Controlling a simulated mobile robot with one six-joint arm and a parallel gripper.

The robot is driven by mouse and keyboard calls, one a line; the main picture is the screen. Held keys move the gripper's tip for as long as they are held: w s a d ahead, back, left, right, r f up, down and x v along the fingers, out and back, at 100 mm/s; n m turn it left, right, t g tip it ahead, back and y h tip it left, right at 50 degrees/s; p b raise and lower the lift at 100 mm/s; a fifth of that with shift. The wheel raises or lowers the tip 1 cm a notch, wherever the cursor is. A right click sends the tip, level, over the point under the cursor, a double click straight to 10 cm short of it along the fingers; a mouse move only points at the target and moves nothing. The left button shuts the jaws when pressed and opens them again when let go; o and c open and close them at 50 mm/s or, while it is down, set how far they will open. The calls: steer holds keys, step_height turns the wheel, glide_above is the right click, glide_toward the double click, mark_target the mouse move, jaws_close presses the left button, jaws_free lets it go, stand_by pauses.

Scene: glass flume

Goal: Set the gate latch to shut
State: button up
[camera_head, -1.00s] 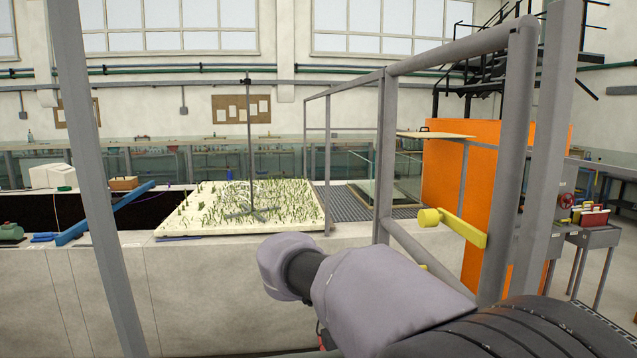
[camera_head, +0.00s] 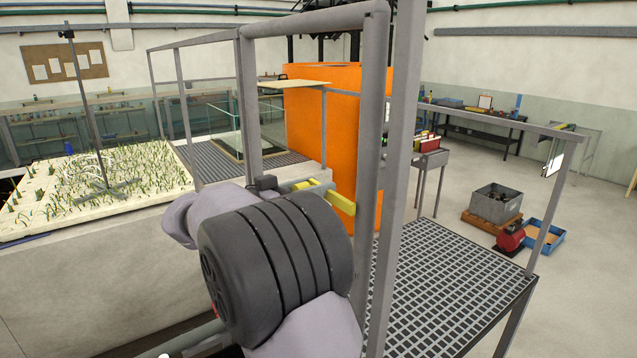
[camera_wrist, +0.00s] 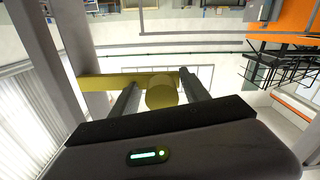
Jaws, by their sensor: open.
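The yellow gate latch (camera_head: 338,200) is a flat bar on the grey gate's right post (camera_head: 371,110), reaching left from it roughly level. It ends in a round yellow knob, which shows in the wrist view (camera_wrist: 161,92) with the bar (camera_wrist: 105,82) running left to a grey post. My gripper (camera_wrist: 160,82) is open, with one finger on each side of the knob in that picture. Whether either finger touches the knob I cannot tell. In the head view my gripper (camera_head: 300,185) is at the latch's left end, and my arm hides part of the gate.
The grey gate frame and rails stand close around my arm. An orange panel (camera_head: 300,105) stands behind the latch. A grated platform (camera_head: 450,285) lies to the right, and a planted white bed (camera_head: 120,180) to the left.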

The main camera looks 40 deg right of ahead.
steer(key=shift+w+d, duration=0.15)
steer(key=shift+d, duration=0.5)
jaws_close()
steer(key=shift+f, duration=0.1)
stand_by(0.9)
